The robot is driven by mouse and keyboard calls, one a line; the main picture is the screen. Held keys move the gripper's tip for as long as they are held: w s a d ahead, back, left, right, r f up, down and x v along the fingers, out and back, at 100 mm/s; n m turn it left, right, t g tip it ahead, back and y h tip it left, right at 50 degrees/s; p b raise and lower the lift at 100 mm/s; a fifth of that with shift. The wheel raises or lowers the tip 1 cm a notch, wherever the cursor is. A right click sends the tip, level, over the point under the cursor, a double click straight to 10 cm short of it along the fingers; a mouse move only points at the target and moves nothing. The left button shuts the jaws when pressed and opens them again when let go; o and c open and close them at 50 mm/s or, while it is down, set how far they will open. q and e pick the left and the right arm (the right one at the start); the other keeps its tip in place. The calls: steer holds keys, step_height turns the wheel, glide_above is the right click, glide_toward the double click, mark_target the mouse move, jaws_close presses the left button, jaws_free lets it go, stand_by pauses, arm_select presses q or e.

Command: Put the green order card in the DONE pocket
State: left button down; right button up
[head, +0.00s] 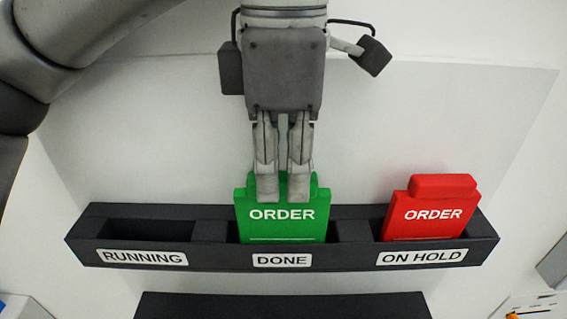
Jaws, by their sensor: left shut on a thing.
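The green order card (283,228) stands upright with its lower part inside the middle pocket, above the DONE label (282,260). My left gripper (282,188) comes down from above and is shut on the card's top tab. The fingers cover part of that tab. The dark rack (208,262) has a RUNNING pocket (147,230) on the left, which is empty, and an ON HOLD pocket on the right. My right gripper is not in view.
A red order card (431,212) stands in the ON HOLD pocket, to the right of the green card and apart from it. A dark ledge (283,305) lies below the rack. The pale panel behind is bare.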

arm_select(q)
steer(key=shift+f, duration=0.2)
steer(key=c, duration=1.3)
jaws_free()
steer(key=shift+o, duration=0.2)
steer(key=shift+r, duration=0.1)
step_height(320, 180, up, 8)
steer(key=shift+s+f, duration=0.1)
steer(key=shift+f, duration=0.1)
steer(key=shift+r, duration=0.1)
